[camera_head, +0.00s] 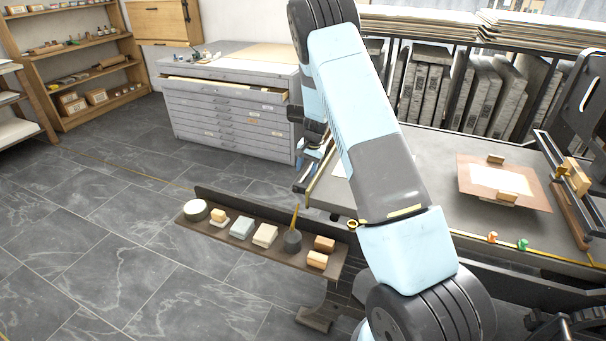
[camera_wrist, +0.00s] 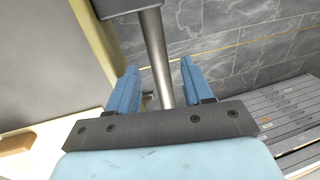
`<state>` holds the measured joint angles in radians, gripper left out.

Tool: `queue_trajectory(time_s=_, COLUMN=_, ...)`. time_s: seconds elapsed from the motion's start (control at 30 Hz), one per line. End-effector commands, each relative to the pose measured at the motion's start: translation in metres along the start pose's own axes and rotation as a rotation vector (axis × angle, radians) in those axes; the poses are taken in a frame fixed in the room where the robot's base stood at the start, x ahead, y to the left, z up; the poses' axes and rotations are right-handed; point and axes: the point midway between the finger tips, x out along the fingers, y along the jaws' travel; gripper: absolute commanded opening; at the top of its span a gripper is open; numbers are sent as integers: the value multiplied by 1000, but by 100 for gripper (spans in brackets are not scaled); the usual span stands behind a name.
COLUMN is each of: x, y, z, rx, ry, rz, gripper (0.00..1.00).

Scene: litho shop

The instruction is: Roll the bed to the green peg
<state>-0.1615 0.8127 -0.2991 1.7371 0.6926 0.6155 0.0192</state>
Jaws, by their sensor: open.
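The bed (camera_head: 440,160) is a wide grey slab at the right in the head view, with a brown board and pale sheet (camera_head: 497,178) on it. The green peg (camera_head: 523,244) stands on a yellow strip along the near side, just right of an orange peg (camera_head: 492,238). My gripper (camera_wrist: 160,78) is open, its two blue fingers apart. In the wrist view a metal bar (camera_wrist: 156,55) shows between them, joined to a dark block above; I cannot tell whether they touch it. In the head view my arm hides part of the bed and most of the gripper.
A shelf (camera_head: 270,253) with sponges, blocks and a dark pot runs along the near left of the bed. A grey flat-file cabinet (camera_head: 225,120) stands behind. A dark press frame (camera_head: 585,110) stands at the right. Floor at the left is clear.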

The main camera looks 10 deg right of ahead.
Motion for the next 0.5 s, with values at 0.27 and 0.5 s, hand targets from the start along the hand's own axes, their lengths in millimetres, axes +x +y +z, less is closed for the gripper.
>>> queue_trajectory(time_s=0.27, x=24, y=0, z=0, rx=0, ry=-1, rz=0, gripper=50)
queue_trajectory(time_s=0.5, x=26, y=-1, z=0, rx=0, ry=0, rz=-1, gripper=50)
